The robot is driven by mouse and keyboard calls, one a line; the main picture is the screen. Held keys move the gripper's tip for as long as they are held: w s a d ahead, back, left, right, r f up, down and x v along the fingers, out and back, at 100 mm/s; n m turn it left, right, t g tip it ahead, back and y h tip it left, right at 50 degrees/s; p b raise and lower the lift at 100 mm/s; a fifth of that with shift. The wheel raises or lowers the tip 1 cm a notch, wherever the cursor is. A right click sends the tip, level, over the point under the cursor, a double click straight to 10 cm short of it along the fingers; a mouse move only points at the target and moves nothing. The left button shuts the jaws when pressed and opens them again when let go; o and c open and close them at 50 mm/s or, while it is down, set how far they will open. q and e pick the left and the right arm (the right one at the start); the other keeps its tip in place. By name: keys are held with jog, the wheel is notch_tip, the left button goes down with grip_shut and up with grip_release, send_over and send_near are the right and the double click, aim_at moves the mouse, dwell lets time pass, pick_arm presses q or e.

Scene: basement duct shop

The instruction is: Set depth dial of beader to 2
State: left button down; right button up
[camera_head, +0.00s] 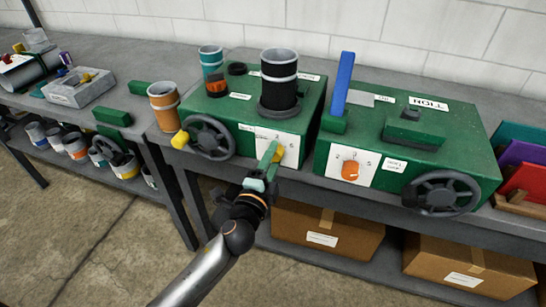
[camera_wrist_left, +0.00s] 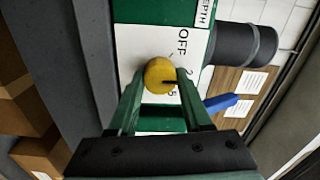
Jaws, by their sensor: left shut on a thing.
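My left gripper (camera_head: 272,158) is shut on the yellow dial (camera_head: 278,152) on the front of the left green machine. In the left wrist view, the gripper (camera_wrist_left: 158,88) has a finger on each side of the round yellow knob (camera_wrist_left: 158,72). A dark pointer line on the knob points right in that view, towards the printed numbers. The white dial plate (camera_wrist_left: 145,40) shows OFF, a 2 and a 5, partly covered by the fingers. A DEPTH label (camera_wrist_left: 205,14) sits beside the plate. My right gripper is not in view.
The right green machine (camera_head: 465,145) has an orange dial (camera_head: 350,170) and a handwheel (camera_head: 440,192). Another handwheel (camera_head: 209,138) is left of the yellow dial. A dark cylinder (camera_head: 279,85) stands on the left machine. Cardboard boxes (camera_head: 325,233) sit on the shelf below.

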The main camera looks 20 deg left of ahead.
pick_arm(q)
jog(key=shift+c, duration=1.7)
grip_release()
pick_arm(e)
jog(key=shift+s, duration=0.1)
